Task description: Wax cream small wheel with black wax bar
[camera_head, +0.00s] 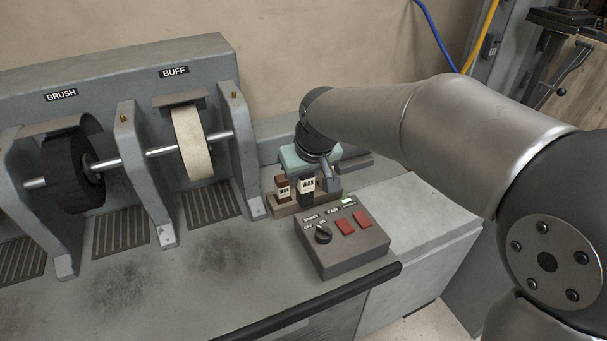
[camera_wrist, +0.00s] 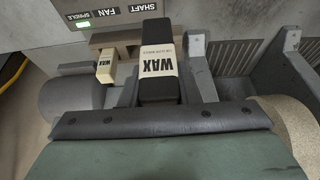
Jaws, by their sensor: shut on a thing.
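The cream wheel (camera_head: 192,143) sits on the shaft under the BUFF label; a cream curved edge (camera_wrist: 292,125) shows at the lower right of the wrist view. The black wax bar (camera_head: 306,192) with a white WAX label is upright at the wooden rack (camera_head: 325,199). It also shows in the wrist view (camera_wrist: 158,88), between the fingers. My gripper (camera_head: 315,182) is shut on this bar, to the right of the wheel and apart from it. I cannot tell whether the bar is clear of its slot.
A brown wax bar (camera_head: 283,189) stands just left of the black one. A control box (camera_head: 345,249) with a knob and red switches is in front of the rack. The black brush wheel (camera_head: 72,170) is at left, and grey brackets (camera_head: 129,150) flank the wheels.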

